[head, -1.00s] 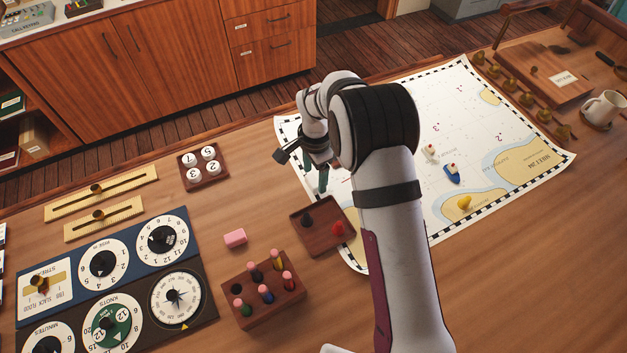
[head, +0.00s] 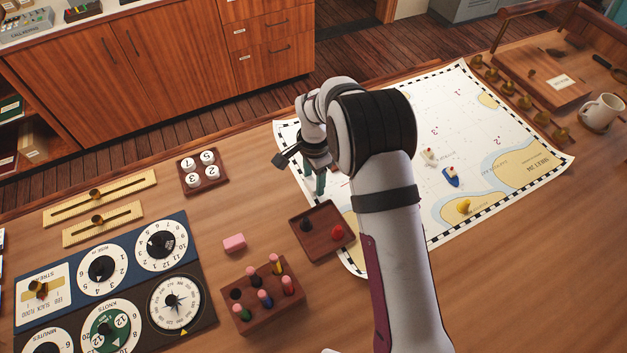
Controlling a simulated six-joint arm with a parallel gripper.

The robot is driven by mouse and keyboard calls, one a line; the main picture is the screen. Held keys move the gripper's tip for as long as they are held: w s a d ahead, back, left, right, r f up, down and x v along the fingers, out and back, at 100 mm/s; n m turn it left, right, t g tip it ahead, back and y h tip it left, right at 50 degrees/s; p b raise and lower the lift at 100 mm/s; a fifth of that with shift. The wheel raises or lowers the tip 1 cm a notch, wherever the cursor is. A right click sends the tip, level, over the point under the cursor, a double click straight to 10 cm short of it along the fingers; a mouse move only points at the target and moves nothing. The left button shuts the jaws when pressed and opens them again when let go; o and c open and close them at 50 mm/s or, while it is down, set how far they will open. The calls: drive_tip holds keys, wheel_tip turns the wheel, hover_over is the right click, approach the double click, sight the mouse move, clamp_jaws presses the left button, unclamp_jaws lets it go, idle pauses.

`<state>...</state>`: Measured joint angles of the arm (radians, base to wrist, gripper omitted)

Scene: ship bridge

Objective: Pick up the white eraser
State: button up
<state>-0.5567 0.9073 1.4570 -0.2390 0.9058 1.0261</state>
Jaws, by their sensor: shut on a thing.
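My gripper (head: 319,184) points down over the left edge of the chart, behind my forearm in the head view. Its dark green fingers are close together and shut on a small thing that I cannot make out. No white eraser shows clearly in view. A pink eraser-like block (head: 234,243) lies on the bare table, left of a shallow brown tray (head: 306,254) and well apart from my gripper.
A wooden peg block (head: 250,323) stands in front. A chart (head: 510,205) with small boats lies right. Dials (head: 160,238) fill the left. A mug (head: 601,111) stands far right.

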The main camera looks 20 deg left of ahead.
drive_tip(key=r, duration=0.2)
drive_tip(key=d+r, duration=0.1)
drive_tip(key=r, duration=0.1)
drive_tip(key=shift+d+r, duration=0.1)
drive_tip(key=shift+d, duration=0.05)
drive_tip(key=d+r, duration=0.6)
drive_tip(key=d, duration=0.4)
drive_tip(key=shift+d, duration=0.2)
